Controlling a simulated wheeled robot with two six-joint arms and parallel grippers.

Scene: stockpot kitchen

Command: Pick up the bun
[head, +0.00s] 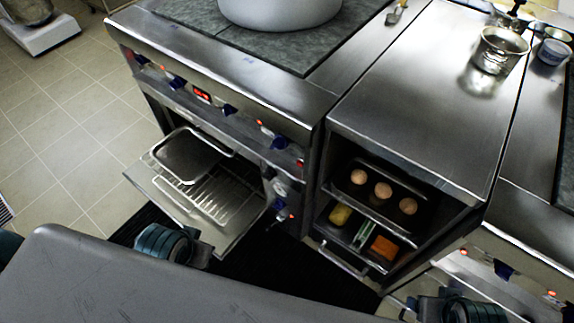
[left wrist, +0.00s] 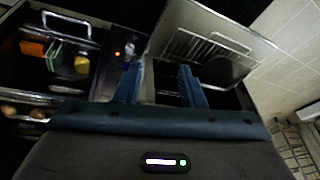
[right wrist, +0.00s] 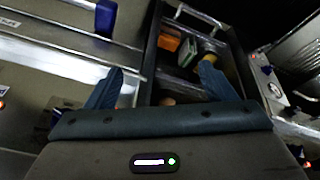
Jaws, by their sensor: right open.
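Three round brown buns sit in a row on a dark tray on the upper level of the open cabinet; the middle bun (head: 383,190) is clear in the head view. In the left wrist view, buns (left wrist: 37,113) show at the left edge. In the right wrist view, part of one bun (right wrist: 168,101) shows above the gripper body. My left gripper (left wrist: 160,76) is open and empty, its fingers pointing toward the oven and cabinet fronts. My right gripper (right wrist: 156,80) is open and empty, apart from the buns, in front of the cabinet side.
Below the buns, a pulled-out drawer holds a yellow item (head: 340,215), a greenish item (head: 364,235) and an orange block (head: 384,247). The oven door (head: 235,235) hangs open beside it, with a rack and metal tray (head: 190,157). A pot (head: 280,10) stands on the stove.

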